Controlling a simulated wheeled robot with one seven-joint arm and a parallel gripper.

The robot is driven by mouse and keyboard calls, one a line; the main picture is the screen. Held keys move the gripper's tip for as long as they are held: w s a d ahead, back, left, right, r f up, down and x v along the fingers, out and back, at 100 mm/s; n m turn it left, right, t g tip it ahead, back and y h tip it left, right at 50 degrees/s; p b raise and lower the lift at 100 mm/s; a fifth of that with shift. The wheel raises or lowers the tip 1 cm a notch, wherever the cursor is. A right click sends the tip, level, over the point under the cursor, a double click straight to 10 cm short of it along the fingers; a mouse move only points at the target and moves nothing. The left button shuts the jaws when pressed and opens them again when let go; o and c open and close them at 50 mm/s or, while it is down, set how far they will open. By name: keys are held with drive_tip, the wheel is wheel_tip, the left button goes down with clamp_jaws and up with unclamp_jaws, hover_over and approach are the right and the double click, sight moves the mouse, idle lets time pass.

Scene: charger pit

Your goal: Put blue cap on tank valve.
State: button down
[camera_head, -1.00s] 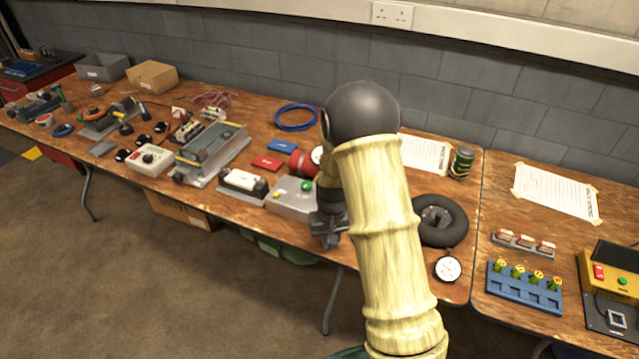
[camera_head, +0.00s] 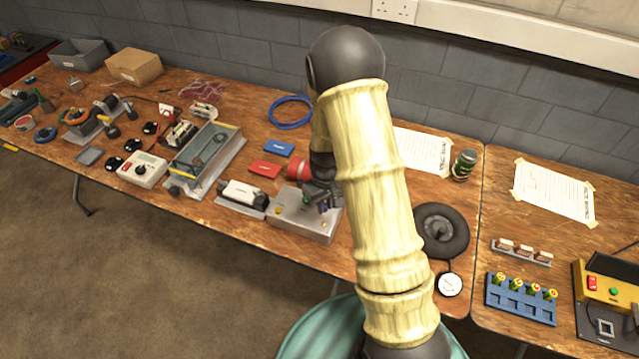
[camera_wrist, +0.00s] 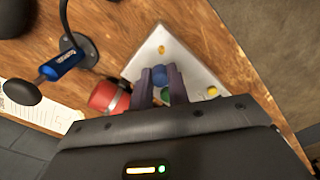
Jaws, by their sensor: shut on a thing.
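My gripper (camera_head: 322,196) is over the grey metal box (camera_head: 296,222) in the head view. In the wrist view my gripper (camera_wrist: 160,80) is shut on a small round blue cap (camera_wrist: 160,74) between its two fingers. The pale face of the box (camera_wrist: 190,60) lies beneath the fingers. I cannot tell whether the cap touches the box. A red cylinder, likely the tank (camera_wrist: 108,97), lies left of the fingers in the wrist view. It shows partly behind my arm in the head view (camera_head: 298,168). I cannot make out its valve.
The box carries yellow knobs (camera_wrist: 212,91) and a green one (camera_wrist: 165,95). A blue-handled tool (camera_wrist: 66,62) stands left in the wrist view. Red (camera_head: 264,168) and blue (camera_head: 279,148) flat boxes lie beside the tank. A black tyre (camera_head: 441,230) lies to the right.

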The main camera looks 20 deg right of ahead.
sight(324, 222)
drive_tip(key=shift+w, duration=0.3)
drive_tip(key=shift+s+a, duration=0.15)
drive_tip(key=shift+s, duration=0.45)
drive_tip(key=shift+f+b, duration=0.1)
drive_tip(key=shift+b, duration=0.2)
drive_tip(key=shift+w+f+b, duration=0.15)
drive_tip(key=shift+f+b, duration=1.25)
drive_tip(key=shift+f, duration=0.75)
drive_tip(key=shift+f+b, duration=1.15)
drive_tip(key=shift+f, duration=0.2)
drive_tip(key=c, duration=1.3)
unclamp_jaws()
